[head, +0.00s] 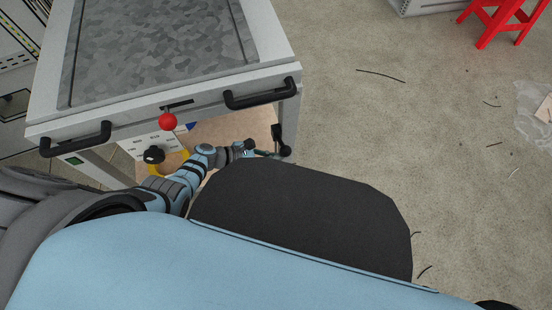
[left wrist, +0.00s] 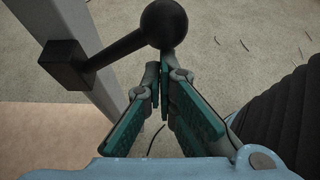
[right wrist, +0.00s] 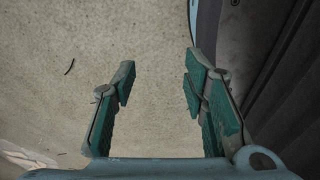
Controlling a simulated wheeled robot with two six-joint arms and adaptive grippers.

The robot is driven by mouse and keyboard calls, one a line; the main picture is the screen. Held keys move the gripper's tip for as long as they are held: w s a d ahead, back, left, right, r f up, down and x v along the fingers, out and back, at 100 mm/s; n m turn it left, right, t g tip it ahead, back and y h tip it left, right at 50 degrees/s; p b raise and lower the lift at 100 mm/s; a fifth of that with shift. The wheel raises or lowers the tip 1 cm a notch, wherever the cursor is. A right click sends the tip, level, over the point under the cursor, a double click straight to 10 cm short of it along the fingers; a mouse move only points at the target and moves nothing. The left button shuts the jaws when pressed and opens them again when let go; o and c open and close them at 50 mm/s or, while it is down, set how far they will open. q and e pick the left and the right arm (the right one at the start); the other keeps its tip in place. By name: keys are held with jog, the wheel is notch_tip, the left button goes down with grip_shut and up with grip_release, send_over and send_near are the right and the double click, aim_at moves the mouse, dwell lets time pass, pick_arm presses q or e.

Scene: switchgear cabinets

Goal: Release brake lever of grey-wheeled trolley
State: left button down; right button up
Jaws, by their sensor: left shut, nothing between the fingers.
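The trolley (head: 150,103) is light grey with a mottled metal top; its wheels are hidden. A black ball-ended lever (head: 284,151) sits on its right front leg. In the left wrist view the lever (left wrist: 118,48) points right and slightly up from a square black block on the leg. My left gripper (head: 268,154) is shut and empty. Its fingertips (left wrist: 159,78) appear just below the ball in that view; whether they touch it I cannot tell. My right gripper (right wrist: 160,78) is open and empty over the floor, outside the head view.
The trolley front has two black handles (head: 262,93) and a red knob (head: 168,121) by a slot. A red stool (head: 500,20) stands far right. A plastic sheet (head: 535,105) and dark scraps lie on the otherwise open floor. A cabinet (head: 15,70) stands at left.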

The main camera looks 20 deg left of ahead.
dwell(0.5)
pick_arm(q)
notch_tip(320, 180, down, 5)
jog(key=b, duration=0.5)
pick_arm(e)
notch_tip(320, 180, down, 5)
pick_arm(q)
jog(key=p+v, duration=0.5)
jog(key=v, duration=0.6)
jog(key=shift+r, duration=0.25)
pick_arm(e)
jog(key=r, duration=0.5)
jog(key=shift+s+a+r, duration=0.15)
jog(key=shift+s+r, duration=0.05)
jog(key=shift+s, duration=0.15)
jog(key=shift+w, duration=0.25)
